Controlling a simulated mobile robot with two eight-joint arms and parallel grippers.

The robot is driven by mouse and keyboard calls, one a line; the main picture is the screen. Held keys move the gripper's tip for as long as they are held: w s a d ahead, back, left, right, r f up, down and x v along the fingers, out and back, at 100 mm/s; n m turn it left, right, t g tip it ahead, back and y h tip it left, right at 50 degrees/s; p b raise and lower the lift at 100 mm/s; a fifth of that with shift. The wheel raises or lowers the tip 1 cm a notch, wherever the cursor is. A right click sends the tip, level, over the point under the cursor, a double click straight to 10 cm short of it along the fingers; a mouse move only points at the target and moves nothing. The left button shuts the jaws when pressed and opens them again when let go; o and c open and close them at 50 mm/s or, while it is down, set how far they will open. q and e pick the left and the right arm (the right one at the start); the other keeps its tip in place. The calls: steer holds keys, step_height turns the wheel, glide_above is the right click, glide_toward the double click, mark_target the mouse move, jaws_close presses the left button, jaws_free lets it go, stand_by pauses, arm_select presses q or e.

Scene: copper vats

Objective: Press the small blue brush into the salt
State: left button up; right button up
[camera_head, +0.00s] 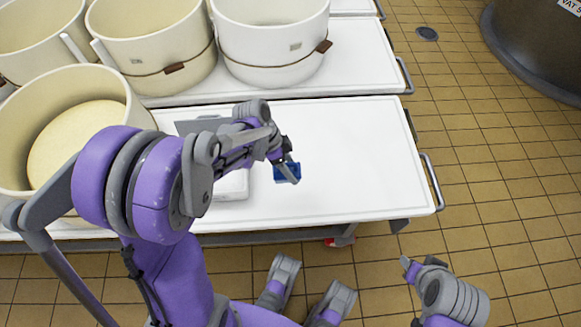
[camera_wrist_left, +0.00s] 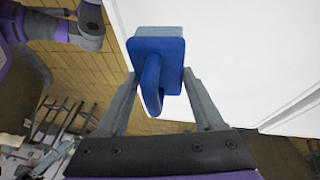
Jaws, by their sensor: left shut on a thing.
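The small blue brush (camera_head: 287,173) is at my left gripper (camera_head: 285,168), over the white tabletop. In the left wrist view the brush (camera_wrist_left: 172,50) has a dark blue back with a looped handle and a lighter blue-grey face. The left gripper (camera_wrist_left: 162,88) has its two fingers on either side of it and is shut on it. A low white tray or block (camera_head: 233,186) lies to the left, partly hidden by my left arm; I cannot make out salt in it. My right gripper (camera_head: 407,267) is off the table's front right; its jaw opening is unclear.
The white table (camera_head: 350,150) is clear right of the brush and has a metal handle (camera_head: 431,182) at its right end. A grey flat panel (camera_head: 198,126) shows behind my arm. Several cream tubs (camera_head: 160,45) stand at the back and left. Tiled floor (camera_head: 480,180) is free at right.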

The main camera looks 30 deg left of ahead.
arm_select(q)
steer(key=s+a+n, duration=0.1)
steer(key=a, duration=0.3)
steer(key=s+a+n+t, duration=0.1)
steer(key=a+n, duration=0.1)
steer(key=a, duration=0.2)
steer(key=s+a+n, duration=0.1)
steer(key=a, duration=0.3)
steer(key=shift+a+r+n+t+y, duration=0.1)
steer(key=shift+r+n+t+y, duration=0.25)
steer(key=shift+n+t+y, duration=0.05)
steer(key=shift+c, duration=0.3)
steer(key=s+a+r+n+t+y, duration=0.15)
steer(key=s+a+n, duration=0.3)
steer(key=a, duration=0.45)
steer(key=shift+s+a+f+b, duration=0.1)
steer(key=shift+s+f+b, duration=0.05)
steer(key=shift+f+b, duration=1.3)
steer(key=shift+s+a+f+b, duration=0.1)
steer(key=shift+f+b, duration=0.95)
steer(key=shift+f, duration=0.65)
steer(key=shift+f, duration=0.45)
steer(key=shift+r, duration=0.1)
step_height(320, 180, up, 7)
steer(key=p, duration=0.5)
